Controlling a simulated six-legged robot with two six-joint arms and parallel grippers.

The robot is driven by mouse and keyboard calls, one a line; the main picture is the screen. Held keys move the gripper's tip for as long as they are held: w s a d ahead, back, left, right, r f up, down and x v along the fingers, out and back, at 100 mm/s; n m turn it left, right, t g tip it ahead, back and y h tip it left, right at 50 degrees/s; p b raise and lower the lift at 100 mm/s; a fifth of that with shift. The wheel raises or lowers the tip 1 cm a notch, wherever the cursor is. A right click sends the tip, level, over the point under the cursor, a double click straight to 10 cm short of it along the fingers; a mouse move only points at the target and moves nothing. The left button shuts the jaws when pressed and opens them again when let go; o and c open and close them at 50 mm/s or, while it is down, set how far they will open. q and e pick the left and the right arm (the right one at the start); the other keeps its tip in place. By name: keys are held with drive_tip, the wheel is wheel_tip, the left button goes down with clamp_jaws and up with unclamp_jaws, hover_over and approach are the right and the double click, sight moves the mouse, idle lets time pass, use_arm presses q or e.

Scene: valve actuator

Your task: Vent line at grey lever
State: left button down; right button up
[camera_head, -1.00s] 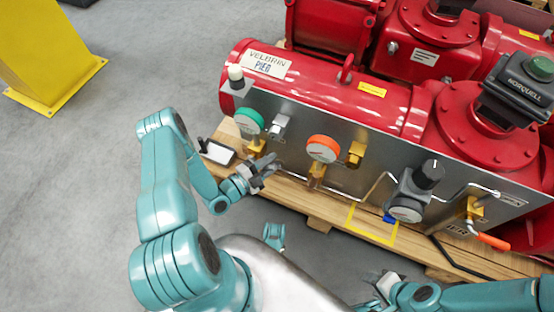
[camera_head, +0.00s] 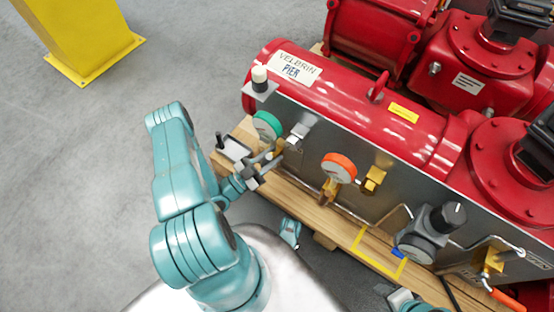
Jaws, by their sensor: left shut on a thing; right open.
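The green-rimmed gauge (camera_head: 267,126) stands at the left end of the grey panel, with a brass valve (camera_head: 279,148) below it. A light grey fitting (camera_head: 298,135) is just right of it. My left gripper (camera_head: 268,164) is at this brass valve, its dark fingers shut on what seems to be the grey lever; the fingers hide most of it, so its angle cannot be told. My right gripper (camera_head: 401,299) is open at the bottom edge, partly cut off, below the panel and away from the valves.
An orange-rimmed gauge (camera_head: 339,167) with brass fittings, a dark regulator (camera_head: 432,230) and an orange lever (camera_head: 507,299) line the panel rightward. A small black-and-white device (camera_head: 232,147) lies on the wooden pallet (camera_head: 305,203). A yellow post (camera_head: 80,40) stands back left; the grey floor between is clear.

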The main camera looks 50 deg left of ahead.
use_arm(q)
drive_tip(key=shift+s+a+r+n+t+y+b, duration=0.1)
drive_tip(key=shift+s+a+n+t+y+b, duration=0.3)
drive_tip(key=shift+n, duration=0.6)
drive_tip(key=shift+w+a+r+n+t+y+p, duration=0.1)
drive_tip(key=shift+a+n+y, duration=0.5)
drive_tip(key=shift+n, duration=0.4)
drive_tip(key=shift+a, duration=0.15)
drive_tip(key=c, duration=1)
unclamp_jaws()
drive_tip(key=shift+f, duration=0.15)
